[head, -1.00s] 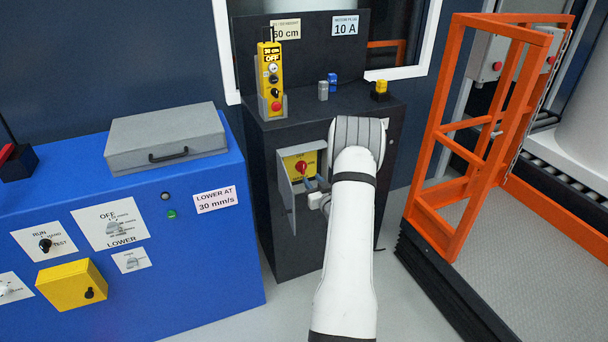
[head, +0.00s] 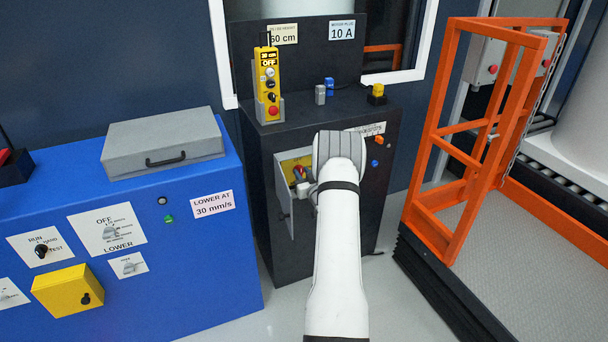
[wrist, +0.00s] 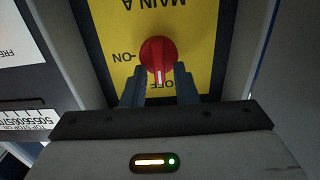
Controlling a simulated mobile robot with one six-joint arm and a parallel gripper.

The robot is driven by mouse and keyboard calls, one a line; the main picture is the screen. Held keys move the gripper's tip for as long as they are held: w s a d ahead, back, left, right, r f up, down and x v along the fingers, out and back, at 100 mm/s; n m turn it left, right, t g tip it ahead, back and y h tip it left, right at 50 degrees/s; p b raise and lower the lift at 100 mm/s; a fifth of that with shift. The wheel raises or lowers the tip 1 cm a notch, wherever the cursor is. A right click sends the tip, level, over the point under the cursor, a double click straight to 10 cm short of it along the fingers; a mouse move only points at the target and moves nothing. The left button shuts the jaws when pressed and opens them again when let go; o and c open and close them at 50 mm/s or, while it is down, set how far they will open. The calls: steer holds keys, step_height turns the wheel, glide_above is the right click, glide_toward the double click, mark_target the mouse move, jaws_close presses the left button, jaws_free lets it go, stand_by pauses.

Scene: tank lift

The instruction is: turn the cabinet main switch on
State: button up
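The main switch is a red rotary knob (wrist: 158,52) on a yellow plate (wrist: 200,30) inside the opened small compartment of the dark cabinet (head: 262,200). The lettering is upside down in the wrist view. The knob's white mark points down toward OFF; ON is at its left. In the head view the knob (head: 299,172) is partly covered by my gripper (head: 304,186). In the wrist view my gripper (wrist: 158,86) has its two dark fingers apart, one on each side of the knob's lower part. I cannot tell whether they touch it.
The compartment door (head: 284,205) stands open at the left of my gripper. A yellow pendant (head: 267,85) stands on the cabinet top. A blue console (head: 200,270) is at the left, and an orange frame (head: 448,150) is at the right.

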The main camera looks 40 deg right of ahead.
jaws_close()
steer(key=shift+f+m+b, duration=0.1)
steer(key=shift+m+b, duration=0.2)
steer(key=shift+m, duration=0.2)
steer(key=m+b, duration=0.1)
steer(key=m, duration=0.1)
steer(key=shift+d+m+b, duration=0.2)
steer(key=shift+m+b, duration=0.1)
steer(key=shift+m, duration=0.1)
steer(key=m, duration=0.2)
steer(key=m+b, duration=0.1)
steer(key=m, duration=0.1)
steer(key=shift+s+d+f+m, duration=0.1)
steer(key=shift+d+m, duration=0.1)
steer(key=shift+m, duration=0.1)
steer(key=m, duration=0.4)
steer(key=shift+d+f+m+b, duration=0.15)
steer(key=shift+m+b, duration=0.15)
steer(key=m, duration=0.4)
steer(key=shift+s+f+m, duration=0.1)
steer(key=shift+f+m, duration=0.15)
steer(key=shift+m, duration=0.15)
steer(key=shift+o, duration=0.8)
jaws_free()
